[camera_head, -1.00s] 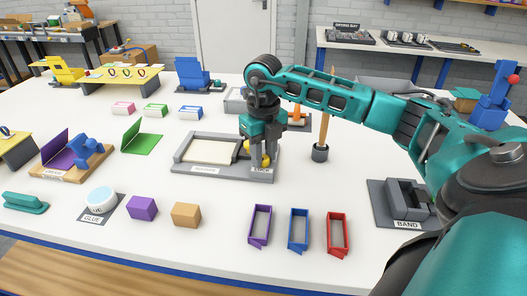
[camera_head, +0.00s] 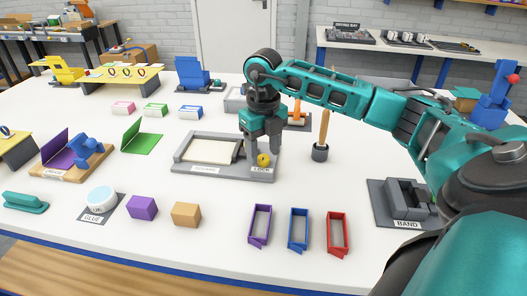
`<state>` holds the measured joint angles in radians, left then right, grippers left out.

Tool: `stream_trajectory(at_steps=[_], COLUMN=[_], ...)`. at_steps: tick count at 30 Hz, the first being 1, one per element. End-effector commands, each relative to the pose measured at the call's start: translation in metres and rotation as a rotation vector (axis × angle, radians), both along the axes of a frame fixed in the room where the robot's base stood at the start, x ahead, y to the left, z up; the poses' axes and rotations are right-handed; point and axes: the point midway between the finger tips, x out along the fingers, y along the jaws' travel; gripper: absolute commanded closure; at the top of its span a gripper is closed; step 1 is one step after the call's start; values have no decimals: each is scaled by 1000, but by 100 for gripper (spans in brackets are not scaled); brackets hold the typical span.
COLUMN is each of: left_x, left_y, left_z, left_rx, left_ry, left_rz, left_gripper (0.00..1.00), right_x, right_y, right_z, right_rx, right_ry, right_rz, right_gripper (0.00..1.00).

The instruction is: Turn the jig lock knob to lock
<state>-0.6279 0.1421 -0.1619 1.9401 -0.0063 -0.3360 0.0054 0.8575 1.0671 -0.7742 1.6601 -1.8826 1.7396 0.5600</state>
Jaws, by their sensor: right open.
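The jig (camera_head: 228,173) is a grey tray with a pale inset panel on the table, its front edge labelled SQUARING and LOCK. The yellow lock knob (camera_head: 264,159) sits at its right end, by the LOCK label. My right gripper (camera_head: 262,153) is open, pointing down above the knob. Its fingers look apart from the knob, and the upper back part of the knob may be partly hidden. I cannot tell the knob's exact angle. My left gripper is out of view.
Purple, blue and red frames (camera_head: 298,229) lie in front. A purple block (camera_head: 142,208) and a tan block (camera_head: 186,214) sit at front left. A grey BAND fixture (camera_head: 405,204) is at right.

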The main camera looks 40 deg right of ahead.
Motion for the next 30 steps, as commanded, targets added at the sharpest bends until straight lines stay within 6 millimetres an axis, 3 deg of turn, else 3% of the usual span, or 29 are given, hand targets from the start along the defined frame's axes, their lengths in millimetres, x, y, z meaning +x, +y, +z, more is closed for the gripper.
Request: stream_trajectory(at_steps=[9,15,21,30], left_x=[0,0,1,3], left_y=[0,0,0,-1], left_z=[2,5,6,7], left_rx=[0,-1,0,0], left_ry=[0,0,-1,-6], left_rz=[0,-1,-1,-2], left_gripper=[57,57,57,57], right_x=[1,1,0,0], right_y=[0,0,0,0], right_z=[70,105,118,119], right_rx=[0,1,1,1], right_ry=[-7,-5,-1,0], right_rz=[0,0,1,0], right_gripper=[43,43,43,43])
